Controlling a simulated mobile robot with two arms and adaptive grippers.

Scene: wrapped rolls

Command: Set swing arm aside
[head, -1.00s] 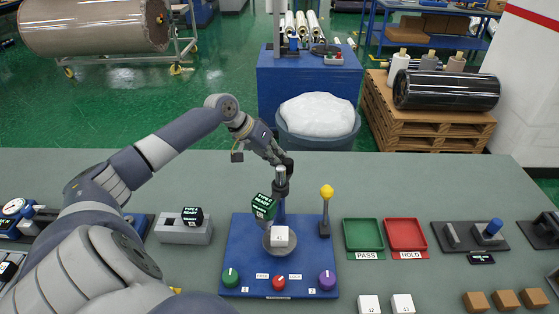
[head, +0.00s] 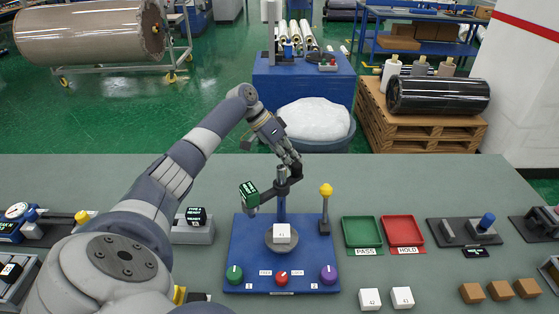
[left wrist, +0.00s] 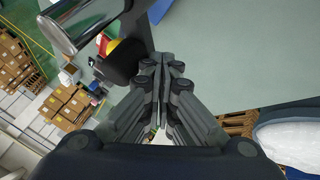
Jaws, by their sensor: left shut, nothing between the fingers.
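The swing arm (head: 265,196) sits on the upright post (head: 282,208) of the blue base (head: 245,245). Its dark box with green text (head: 249,194) is left of the post, clear of the white block (head: 283,234) on the round grey plate (head: 268,242). My left gripper (head: 296,167) is shut and empty at the post top, on its right side. Contact with the swing arm cannot be told. In the left wrist view, the shut fingers (left wrist: 167,66) are beside a dark part and a shiny metal cylinder (left wrist: 82,22). My right gripper is out of view.
A yellow-topped post (head: 325,205) stands at the base's back right. A green tray (head: 362,232) and a red tray (head: 402,231) lie to its right. Green, red and purple knobs line the base's front. Bare table lies behind the trays.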

